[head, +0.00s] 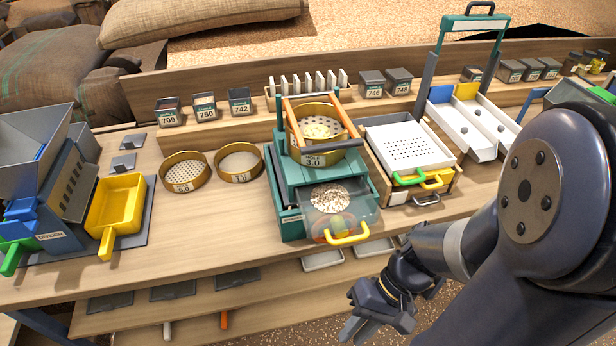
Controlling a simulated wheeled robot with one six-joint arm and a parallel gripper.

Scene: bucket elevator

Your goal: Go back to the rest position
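My gripper (362,328) hangs at the bottom of the head view, in front of the bench's front edge and low beside it. Its fingers point down and left, and their tips are partly cut by the frame's bottom edge, so I cannot tell whether they are apart. I see nothing held in it. My arm fills the lower right of the view.
The wooden bench (150,262) holds a teal sieve shaker (291,222) with a yellow-handled drawer, a white perforated tray (408,145), round sieves (184,172), a yellow scoop (117,205) and a divider (42,190). Small trays sit on a lower shelf.

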